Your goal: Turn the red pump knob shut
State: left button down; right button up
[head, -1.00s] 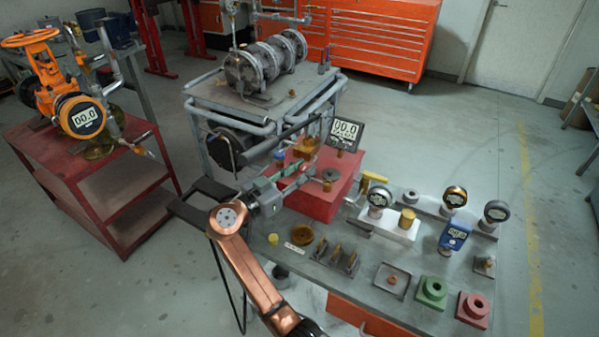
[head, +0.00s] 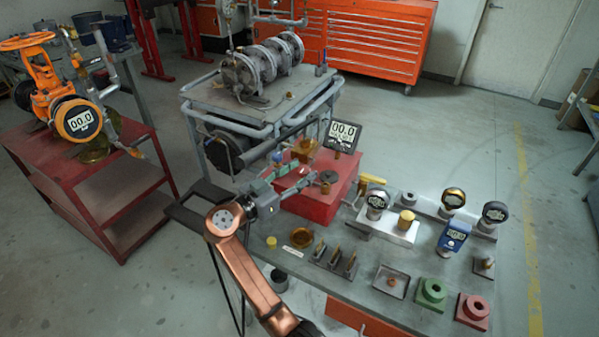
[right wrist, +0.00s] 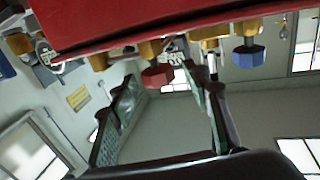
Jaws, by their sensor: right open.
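The red pump knob (right wrist: 158,76) is on a brass stem under the red pump box in the right wrist view. A blue knob (right wrist: 248,57) is to its right, also on a brass fitting; it shows in the head view (head: 277,157) beside the red box (head: 311,207). My right gripper (head: 298,178) is open at the box's left side. In the right wrist view its two fingers (right wrist: 168,85) are spread, with the red knob between their tips and apart from them. In the head view I cannot make out the red knob clearly. My left gripper is not in view.
A digital display (head: 343,135) stands behind the box. The grey bench (head: 350,287) carries gauges, a blue meter (head: 454,236) and several blocks to the right. A grey pump cart (head: 225,100) stands behind; a red cart (head: 100,180) with an orange valve is at left.

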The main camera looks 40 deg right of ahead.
jog(key=s+a, duration=0.1)
jog(key=a, duration=1.1)
jog(key=shift+s, duration=0.15)
jog(key=shift+d, duration=0.1)
